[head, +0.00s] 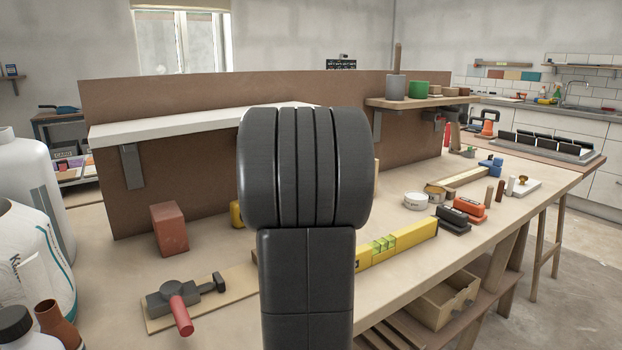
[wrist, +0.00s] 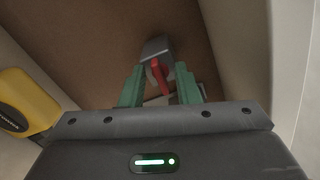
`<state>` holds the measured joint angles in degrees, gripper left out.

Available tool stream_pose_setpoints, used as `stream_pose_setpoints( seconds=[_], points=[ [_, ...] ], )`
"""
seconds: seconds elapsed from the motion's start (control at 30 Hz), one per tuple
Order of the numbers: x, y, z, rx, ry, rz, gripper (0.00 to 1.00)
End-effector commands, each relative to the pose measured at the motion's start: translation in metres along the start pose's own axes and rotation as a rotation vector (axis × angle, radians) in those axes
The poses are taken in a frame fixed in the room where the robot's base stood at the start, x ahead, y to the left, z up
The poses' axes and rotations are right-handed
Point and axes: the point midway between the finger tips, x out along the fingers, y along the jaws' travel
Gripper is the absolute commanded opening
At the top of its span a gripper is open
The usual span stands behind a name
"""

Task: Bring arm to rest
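My gripper (wrist: 160,80) shows in the wrist view with its two green fingers apart. A grey piece with a red lever (wrist: 157,50) shows between and beyond the fingertips. I see no clear grip on it, and I cannot tell whether a finger touches it. In the head view my dark arm stands in the middle of the picture and hides my gripper and part of the workbench (head: 410,270).
A brown back panel (head: 215,195) carries a white shelf (head: 190,127) and a wooden shelf (head: 420,102). A red-brown block (head: 169,229), a grey clamp with a red handle (head: 178,298) and a yellow level (head: 400,241) lie around my arm. A yellow object (wrist: 28,100) is left of my gripper.

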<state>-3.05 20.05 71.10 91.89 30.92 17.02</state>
Motion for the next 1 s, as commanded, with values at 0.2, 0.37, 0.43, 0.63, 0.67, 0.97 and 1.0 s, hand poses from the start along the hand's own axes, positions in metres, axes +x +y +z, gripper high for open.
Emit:
stream_pose_setpoints(
  seconds=[0.2, 0.37, 0.43, 0.63, 0.67, 0.97, 1.0],
  points=[
    [-0.0003, -0.0051, 0.0012, 0.152, 0.002, 0.002, 0.29],
    [-0.0004, -0.0054, 0.0009, 0.259, 0.002, 0.002, 0.29],
    [-0.0005, -0.0061, 0.001, 0.305, 0.001, 0.001, 0.29],
    [-0.0002, -0.006, 0.0009, 0.431, 0.001, 0.002, 0.29],
    [-0.0002, -0.0063, 0.001, 0.45, 0.001, 0.001, 0.29],
    [-0.0004, -0.0056, 0.0001, 0.608, 0.001, 0.0, 0.29],
    [-0.0005, -0.0055, -0.0001, 0.623, 0.001, 0.0, 0.29]
  ],
)
